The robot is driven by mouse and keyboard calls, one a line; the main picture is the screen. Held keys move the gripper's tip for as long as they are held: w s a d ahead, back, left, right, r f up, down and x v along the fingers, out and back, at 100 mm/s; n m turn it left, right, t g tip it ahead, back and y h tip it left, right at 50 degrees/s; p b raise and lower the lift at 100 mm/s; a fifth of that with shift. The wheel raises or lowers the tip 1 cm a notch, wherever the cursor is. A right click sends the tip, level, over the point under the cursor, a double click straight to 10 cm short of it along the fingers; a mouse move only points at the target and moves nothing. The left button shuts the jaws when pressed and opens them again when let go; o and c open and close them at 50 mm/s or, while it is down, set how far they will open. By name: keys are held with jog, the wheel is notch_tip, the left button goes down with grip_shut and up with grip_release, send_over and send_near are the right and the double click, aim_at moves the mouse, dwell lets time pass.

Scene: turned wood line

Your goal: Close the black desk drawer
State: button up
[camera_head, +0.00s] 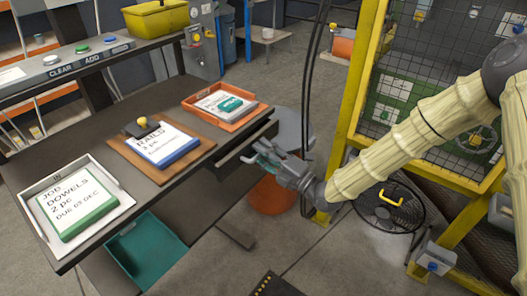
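The black desk drawer (231,160) is under the right end of the dark desk (150,73). Its front faces right and seems to stand out a little from the desk edge; how far it is open is hard to tell. My gripper (256,153) is right in front of the drawer front, at the end of my pale arm reaching in from the right. The grey fingers overlap the drawer's handle area, so the handle is not clear. I cannot tell whether they touch it or how far apart they are.
On the desk are a white tray (122,205) with a green-edged card block, a brown board (118,148) with a blue-edged one, and an orange tray (252,117). A teal bin (150,255) sits below. A yellow-framed cage (352,95) and fan (388,210) stand right.

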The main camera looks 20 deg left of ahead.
aim_at(250, 146)
grip_shut()
jog(key=a+b, duration=0.1)
jog(key=a, duration=0.1)
jog(key=w+a+b, duration=0.1)
jog(key=a, duration=0.1)
jog(key=shift+w+f, duration=0.15)
jog(key=shift+w, duration=0.05)
jog(key=shift+a+r, duration=0.1)
jog(key=shift+r, duration=0.1)
grip_release()
jog(key=shift+a, duration=0.2)
jog(key=shift+d, duration=0.1)
dwell(0.3)
